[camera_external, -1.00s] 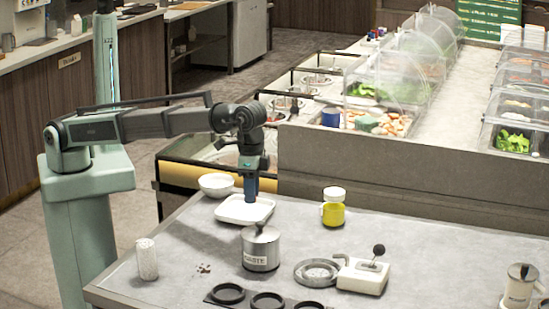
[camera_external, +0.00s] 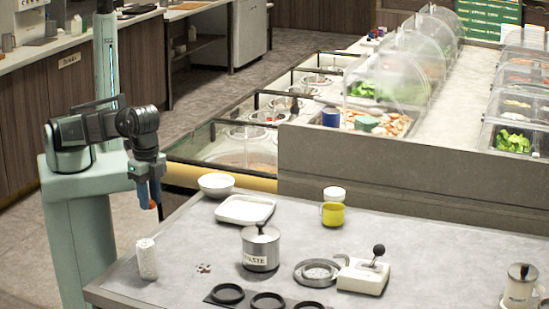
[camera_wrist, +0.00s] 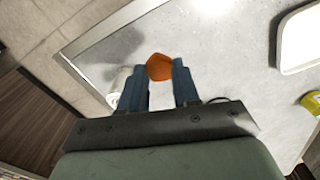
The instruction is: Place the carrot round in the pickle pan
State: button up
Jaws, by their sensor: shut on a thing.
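My gripper (camera_external: 149,203) hangs at the left edge of the grey table, above and behind the white cylinder. In the wrist view my gripper (camera_wrist: 160,75) has its blue fingers shut on an orange carrot round (camera_wrist: 159,67), which shows between the tips. In the external view only a small orange bit of the carrot round (camera_external: 153,205) shows at the fingertips. Several round wells (camera_external: 268,117) are sunk in the counter behind the table, well to the right of my gripper. I cannot tell which of them is the pickle pan.
Brown crumbs (camera_external: 203,268) lie beside the can. A raised counter wall (camera_external: 400,180) stands behind.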

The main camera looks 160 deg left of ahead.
jog(key=shift+w+d+r+m, duration=0.3)
jog(key=shift+w+r, duration=0.05)
jog(key=shift+r, duration=0.35)
jog(key=s+a+r+n, duration=0.1)
jog(key=s+a+r, duration=0.1)
jog(key=a, duration=0.9)
jog(key=s+a+r+n, duration=0.1)
jog(key=a+r, duration=0.1)
jog(key=a, duration=1)
jog(key=s+a+r+n, duration=0.1)
jog(key=s+a+r, duration=0.1)
jog(key=a, duration=0.9)
jog(key=s+a+r+n, duration=0.2)
jog(key=s+a+r, duration=0.1)
jog(key=s+a, duration=1.2)
jog(key=s+a+r+n, duration=0.25)
jog(key=s+a, duration=0.95)
jog(key=a, duration=0.6)
jog(key=shift+m, duration=0.35)
jog(key=shift+a+f, duration=0.15)
jog(key=shift+f, duration=4.6)
jog(key=shift+f, duration=0.15)
